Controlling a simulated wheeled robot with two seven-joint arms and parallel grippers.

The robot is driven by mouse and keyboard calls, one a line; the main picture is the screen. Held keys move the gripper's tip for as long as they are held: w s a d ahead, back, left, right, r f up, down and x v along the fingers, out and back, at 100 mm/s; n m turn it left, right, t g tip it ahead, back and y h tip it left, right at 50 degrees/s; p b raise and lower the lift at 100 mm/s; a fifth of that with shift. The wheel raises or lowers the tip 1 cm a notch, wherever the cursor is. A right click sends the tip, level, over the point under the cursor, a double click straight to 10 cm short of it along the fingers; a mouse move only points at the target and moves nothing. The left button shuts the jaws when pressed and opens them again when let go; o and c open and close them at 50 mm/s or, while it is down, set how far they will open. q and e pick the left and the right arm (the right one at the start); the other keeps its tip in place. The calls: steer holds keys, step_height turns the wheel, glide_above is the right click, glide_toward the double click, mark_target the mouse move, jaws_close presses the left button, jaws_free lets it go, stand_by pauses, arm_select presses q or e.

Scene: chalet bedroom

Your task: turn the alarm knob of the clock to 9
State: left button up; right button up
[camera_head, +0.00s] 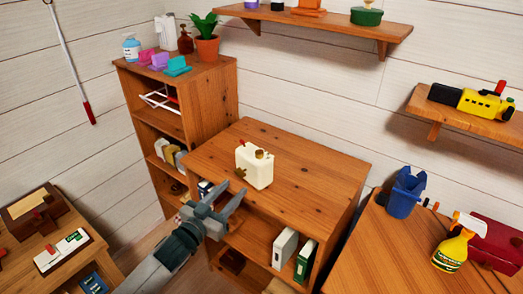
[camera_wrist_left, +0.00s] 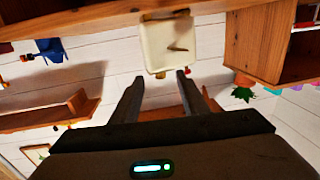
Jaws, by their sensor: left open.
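The cream, box-shaped clock (camera_head: 254,167) stands upright on the middle wooden cabinet (camera_head: 320,175), near its front edge. It has a small red part on top and a round brass-coloured part near its upper right. In the left wrist view, which is upside down, the clock (camera_wrist_left: 165,45) shows a pale face with a thin dark pointer; its markings are too small to read. My left gripper (camera_head: 230,191) is open and empty, in front of the clock and apart from it. Its two fingers (camera_wrist_left: 160,78) point toward the clock. My right gripper is not in view.
A taller bookcase (camera_head: 215,95) with a potted plant (camera_head: 206,42) stands behind left. A desk on the right holds a blue bin (camera_head: 404,193) and a yellow spray bottle (camera_head: 451,248). Binders (camera_head: 285,248) stand below in the cabinet. The cabinet top around the clock is clear.

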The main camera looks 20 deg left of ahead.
arm_select(q)
steer(key=shift+y, duration=0.3)
steer(key=r, duration=0.1)
steer(key=s+r, duration=0.1)
steer(key=r, duration=0.1)
steer(key=s+r, duration=0.1)
steer(key=shift+d+r, duration=0.15)
steer(key=shift+d, duration=0.15)
